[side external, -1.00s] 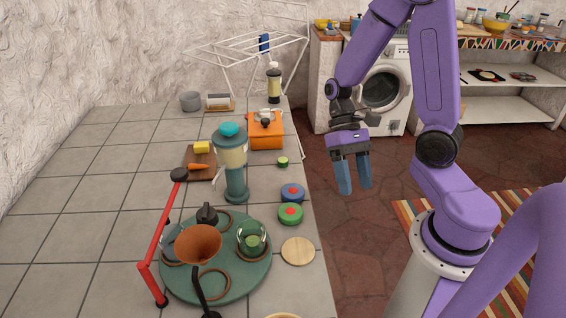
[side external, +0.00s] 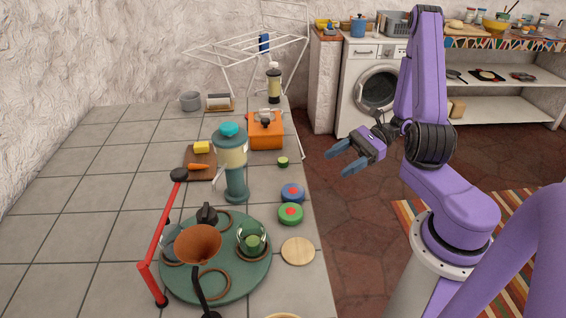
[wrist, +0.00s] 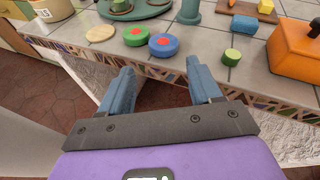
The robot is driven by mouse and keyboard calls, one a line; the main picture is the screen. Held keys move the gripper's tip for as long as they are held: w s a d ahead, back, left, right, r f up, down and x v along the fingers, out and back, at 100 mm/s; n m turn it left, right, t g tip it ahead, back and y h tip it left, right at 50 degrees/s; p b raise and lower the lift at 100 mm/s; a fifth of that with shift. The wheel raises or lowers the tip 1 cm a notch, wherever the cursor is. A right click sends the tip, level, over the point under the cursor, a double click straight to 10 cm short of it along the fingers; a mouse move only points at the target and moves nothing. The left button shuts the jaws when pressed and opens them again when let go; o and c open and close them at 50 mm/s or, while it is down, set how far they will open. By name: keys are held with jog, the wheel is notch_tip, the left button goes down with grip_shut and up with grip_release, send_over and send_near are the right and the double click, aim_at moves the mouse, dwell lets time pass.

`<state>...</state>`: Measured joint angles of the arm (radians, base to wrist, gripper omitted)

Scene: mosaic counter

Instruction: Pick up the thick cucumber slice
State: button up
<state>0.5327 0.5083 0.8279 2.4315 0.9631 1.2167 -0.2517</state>
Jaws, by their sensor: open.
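The thick cucumber slice (side external: 283,161) is a small green piece on the tiled counter near its right edge, beside the orange box. In the wrist view the cucumber slice (wrist: 231,57) stands near the counter's front edge, up and right of my fingers. My gripper (side external: 335,160) is open and empty, off the counter to the right of the slice and over the floor. In the wrist view my gripper (wrist: 160,82) shows its two blue fingers spread apart with nothing between them.
A blue disc (side external: 292,193) and a green disc (side external: 290,214) with red centres lie near the slice. The orange box (side external: 266,133), a teal blender (side external: 232,165) and a cutting board (side external: 190,168) with a carrot stand around it. A round green tray (side external: 225,290) holds several items.

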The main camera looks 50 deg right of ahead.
jog(key=d+f+m+t+h, duration=0.2)
jog(key=d+m+t+h, duration=0.1)
jog(key=d+m+t, duration=0.3)
jog(key=m+t+h, duration=0.2)
send_near(288, 160)
jog(key=x, duration=0.9)
jog(key=c, duration=1.1)
